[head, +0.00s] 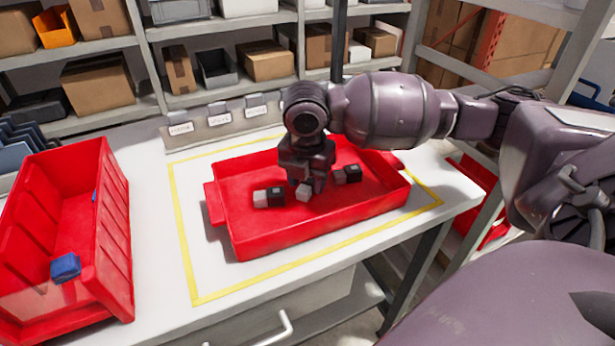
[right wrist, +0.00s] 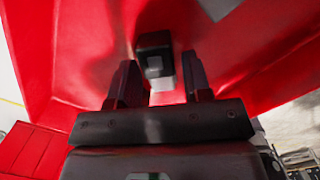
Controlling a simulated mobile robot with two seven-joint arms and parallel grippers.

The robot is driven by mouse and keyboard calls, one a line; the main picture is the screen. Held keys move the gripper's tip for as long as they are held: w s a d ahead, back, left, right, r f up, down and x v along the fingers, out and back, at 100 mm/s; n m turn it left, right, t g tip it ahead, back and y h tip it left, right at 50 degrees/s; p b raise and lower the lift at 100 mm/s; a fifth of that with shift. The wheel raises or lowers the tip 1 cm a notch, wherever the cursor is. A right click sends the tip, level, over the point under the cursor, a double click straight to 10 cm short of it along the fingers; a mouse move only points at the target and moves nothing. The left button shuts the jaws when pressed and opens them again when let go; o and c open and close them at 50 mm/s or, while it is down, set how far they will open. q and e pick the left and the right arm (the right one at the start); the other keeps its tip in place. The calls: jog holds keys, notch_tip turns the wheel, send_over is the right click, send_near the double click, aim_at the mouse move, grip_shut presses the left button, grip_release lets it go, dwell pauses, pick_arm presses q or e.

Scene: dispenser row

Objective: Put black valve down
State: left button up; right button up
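A shallow red tray (head: 250,235) lies on the white table inside a yellow outline. Small black-and-pale valves rest in it, one on the left (head: 269,197) and one on the right (head: 348,174). My right gripper (head: 305,183) points down into the tray between them. A pale piece (head: 303,193) shows just under its fingers. In the right wrist view a black valve (right wrist: 155,50) sits at the fingertips of the right gripper (right wrist: 159,75). The fingers stand apart with a gap beside the valve. The gripper hides part of the tray. My left gripper is not in view.
A deep red bin (head: 105,235) with a blue piece (head: 65,267) inside stands at the left of the table. A grey labelled strip (head: 220,119) runs along the back edge. Shelves with cardboard boxes (head: 98,82) stand behind. White table shows between bin and tray.

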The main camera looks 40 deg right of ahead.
aim_at(307, 185)
jog(key=shift+o, duration=0.9)
jog(key=shift+r, duration=0.2)
jog(key=r+p, duration=0.1)
jog(key=r, duration=0.5)
jog(key=shift+s+a+p, duration=0.2)
jog(key=shift+p, duration=0.15)
jog(key=r, duration=0.2)
jog(key=r+p, duration=0.1)
jog(key=r, duration=0.2)
jog(key=shift+s+a+r, duration=0.2)
jog(key=shift+a+r, duration=0.05)
jog(key=shift+r, duration=0.15)
